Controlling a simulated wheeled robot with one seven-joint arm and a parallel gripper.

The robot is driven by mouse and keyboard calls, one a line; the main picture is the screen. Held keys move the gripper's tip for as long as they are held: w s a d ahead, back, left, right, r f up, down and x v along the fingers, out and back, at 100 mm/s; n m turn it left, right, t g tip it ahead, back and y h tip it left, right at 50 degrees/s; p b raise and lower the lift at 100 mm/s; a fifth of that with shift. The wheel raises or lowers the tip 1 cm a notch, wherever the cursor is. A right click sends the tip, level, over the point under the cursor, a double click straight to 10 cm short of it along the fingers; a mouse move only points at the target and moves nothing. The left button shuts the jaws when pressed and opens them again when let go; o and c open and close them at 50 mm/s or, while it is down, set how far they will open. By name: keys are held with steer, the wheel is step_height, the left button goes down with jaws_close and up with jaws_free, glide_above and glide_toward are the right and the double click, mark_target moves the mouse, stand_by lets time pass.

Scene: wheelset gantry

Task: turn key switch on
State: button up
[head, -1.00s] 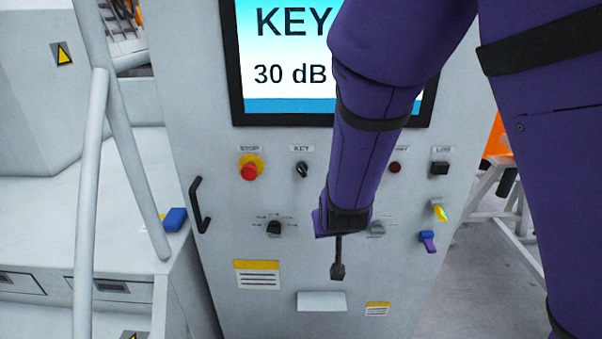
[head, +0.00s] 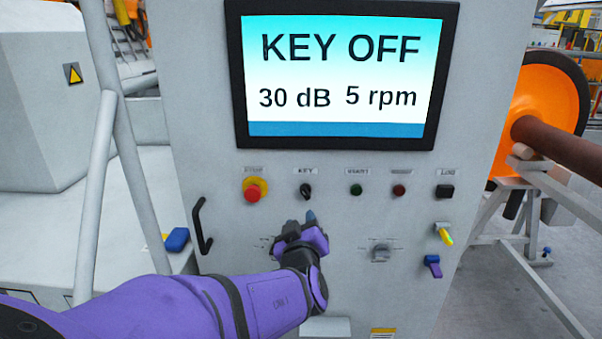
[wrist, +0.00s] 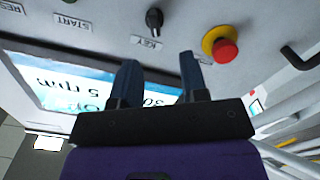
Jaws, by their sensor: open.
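The key switch (head: 305,190) is a small black knob under the KEY label on the grey cabinet face. It also shows in the wrist view (wrist: 154,20), beyond the fingertips. My gripper (head: 298,222) is just below the key switch in the head view. In the wrist view its two blue fingers (wrist: 160,58) stand apart with nothing between them, and the knob lies ahead, apart from them. The screen (head: 340,75) reads KEY OFF, 30 dB and 5 rpm. My gripper hides the left selector knob in the head view.
A red stop button (head: 253,190) on a yellow ring is left of the key switch. A green start button (head: 356,190) and a red button (head: 399,190) are to its right. A black handle (head: 202,226) sticks out at the left cabinet edge.

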mark_target(305, 195)
steer(key=w, duration=0.7)
steer(key=w+d, duration=0.1)
steer(key=w, duration=0.3)
steer(key=shift+r, duration=0.4)
steer(key=c, duration=0.6)
